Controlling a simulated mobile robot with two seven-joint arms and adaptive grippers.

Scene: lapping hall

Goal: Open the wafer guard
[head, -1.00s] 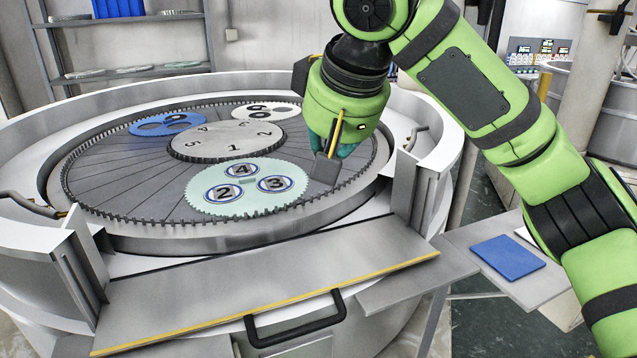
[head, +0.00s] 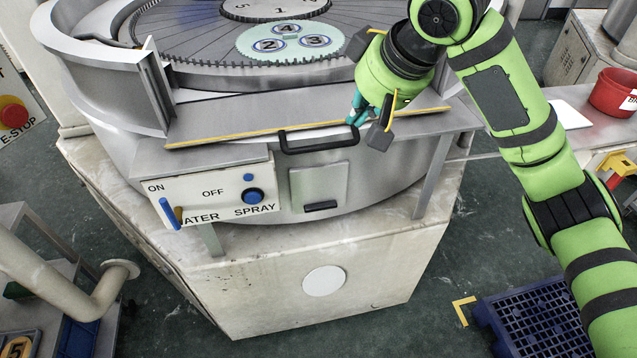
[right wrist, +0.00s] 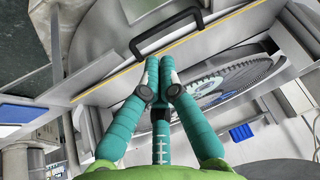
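The wafer guard (head: 240,118) is a flat grey panel with a yellow front edge, between two uprights at the front of the round lapping machine. It leans outward, nearly flat. Its black bar handle (head: 318,143) sticks out from the front edge. My left gripper is not in view.
A pale green carrier (head: 290,42) with numbered wafers sits on the lapping plate. Below the guard is a control panel (head: 212,192) with switches. A side table with a red bowl (head: 614,93) stands right. A blue pallet (head: 535,318) lies on the floor at lower right.

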